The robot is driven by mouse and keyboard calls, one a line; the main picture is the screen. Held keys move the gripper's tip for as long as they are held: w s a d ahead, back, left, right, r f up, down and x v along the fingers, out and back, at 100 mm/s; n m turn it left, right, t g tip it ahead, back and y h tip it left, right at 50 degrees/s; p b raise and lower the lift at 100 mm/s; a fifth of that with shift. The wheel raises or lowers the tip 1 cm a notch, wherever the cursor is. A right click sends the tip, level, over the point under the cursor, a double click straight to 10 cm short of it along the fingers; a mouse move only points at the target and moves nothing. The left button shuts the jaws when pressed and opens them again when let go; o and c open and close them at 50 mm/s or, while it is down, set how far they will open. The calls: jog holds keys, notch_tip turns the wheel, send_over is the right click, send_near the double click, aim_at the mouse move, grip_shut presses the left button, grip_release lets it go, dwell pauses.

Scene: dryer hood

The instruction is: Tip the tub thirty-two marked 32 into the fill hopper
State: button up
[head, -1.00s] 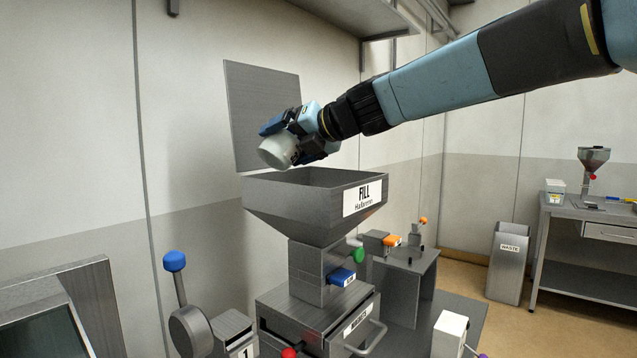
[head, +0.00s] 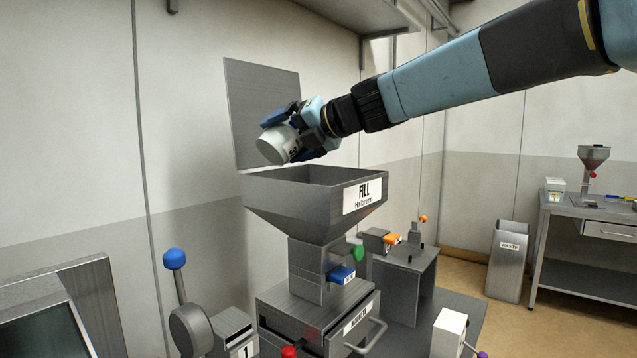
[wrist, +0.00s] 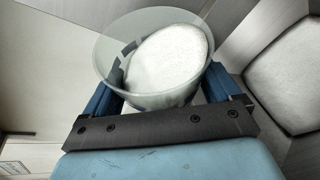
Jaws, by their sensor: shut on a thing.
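My gripper (head: 297,138) is shut on a small whitish tub (head: 274,146) above the fill hopper. The tub is tilted, its mouth end pointing down and to the left in the head view. In the wrist view the tub (wrist: 105,68) is a translucent cup between the blue fingers, with a white mass inside it. A dark marking shows on its side in the head view but is too small to read. The fill hopper (head: 285,205) is a grey open-topped funnel with a FILL label. Its inside floor is hidden from the head view.
The hopper's raised grey lid (head: 255,100) stands behind the tub, and a shelf (head: 350,15) hangs above. Below are a drawer (head: 350,325) and a blue-knobbed lever (head: 174,260). A waste bin (head: 508,265) and a side bench (head: 585,215) stand at right.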

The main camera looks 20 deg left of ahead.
jog(key=shift+r, duration=0.15)
jog(key=shift+w+d+f+m+g+y+p, duration=0.1)
jog(key=shift+f+m+g+y+p, duration=0.25)
jog(key=shift+m, duration=0.45)
dwell(0.6)
jog(key=shift+w+r+m+y, duration=0.1)
jog(key=shift+r+m+y, duration=0.25)
jog(key=shift+r+m, duration=0.2)
dwell(0.8)
jog(key=shift+w+d+f+m+g+y+p, duration=0.25)
jog(key=shift+w+d+f+m+y+p, duration=0.15)
jog(key=shift+w+d+m, duration=0.25)
dwell(0.8)
jog(key=shift+w+f+m+y, duration=0.25)
jog(key=shift+f+m+y, duration=0.1)
jog(key=shift+m, duration=0.45)
dwell(0.5)
jog(key=shift+w+d+r+m+y+p, duration=0.2)
jog(key=shift+w+r+m+y, duration=0.1)
jog(key=shift+m, duration=0.4)
jog(key=shift+w+d+r+m+y+p, duration=0.2)
jog(key=shift+w+r+m+y, duration=0.05)
jog(key=shift+m, duration=0.45)
dwell(0.9)
